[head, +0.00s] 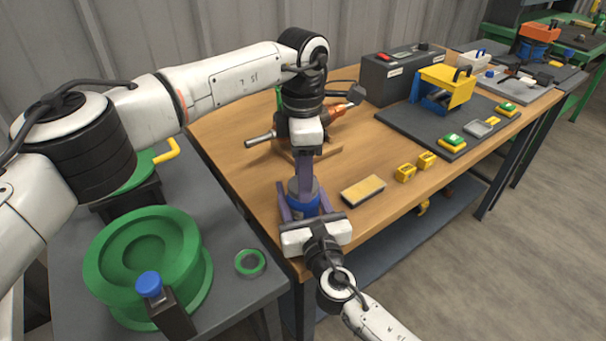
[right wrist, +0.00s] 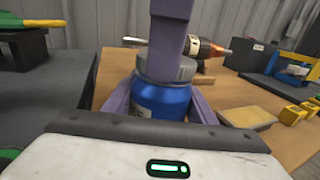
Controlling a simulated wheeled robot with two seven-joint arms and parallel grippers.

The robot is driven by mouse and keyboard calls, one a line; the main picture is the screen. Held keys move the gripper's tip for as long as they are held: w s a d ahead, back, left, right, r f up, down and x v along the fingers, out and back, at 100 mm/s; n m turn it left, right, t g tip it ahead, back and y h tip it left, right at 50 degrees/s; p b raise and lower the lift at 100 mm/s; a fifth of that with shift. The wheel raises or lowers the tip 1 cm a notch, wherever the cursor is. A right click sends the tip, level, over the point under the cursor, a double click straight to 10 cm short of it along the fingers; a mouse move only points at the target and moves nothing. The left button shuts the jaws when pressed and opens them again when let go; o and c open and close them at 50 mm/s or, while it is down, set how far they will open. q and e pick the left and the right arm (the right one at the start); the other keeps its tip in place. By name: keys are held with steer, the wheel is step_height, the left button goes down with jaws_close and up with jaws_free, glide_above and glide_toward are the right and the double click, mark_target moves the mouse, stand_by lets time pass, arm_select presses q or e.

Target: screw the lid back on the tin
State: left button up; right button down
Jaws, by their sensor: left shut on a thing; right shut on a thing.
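The blue tin (head: 304,206) stands at the near left part of the wooden table. It also shows in the right wrist view (right wrist: 162,101). Its grey lid (right wrist: 172,68) sits on top of the tin, and I cannot tell how far it is threaded. My left gripper (head: 303,178) comes down from above and is shut on the lid; one purple finger hides part of it in the right wrist view. My right gripper (head: 305,203) comes from the front, its purple fingers on either side of the tin's body, shut on it.
A tan block (head: 363,190) and two small yellow pieces (head: 405,173) lie right of the tin. Behind it is a tool with an orange part (head: 337,112). A dark grey bench with a green rotor stand (head: 145,260) and a green ring (head: 250,263) is at left.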

mark_target(307, 213)
arm_select(q)
steer(key=shift+m, duration=0.5)
steer(key=o, duration=1.2)
steer(key=shift+o, duration=0.2)
steer(key=shift+r, duration=0.1)
step_height(307, 213, up, 12)
arm_select(e)
steer(key=c, duration=0.7)
jaws_free()
arm_select(q)
steer(key=shift+r, duration=0.2)
arm_select(e)
steer(key=v, duration=1)
steer(key=shift+s, duration=0.2)
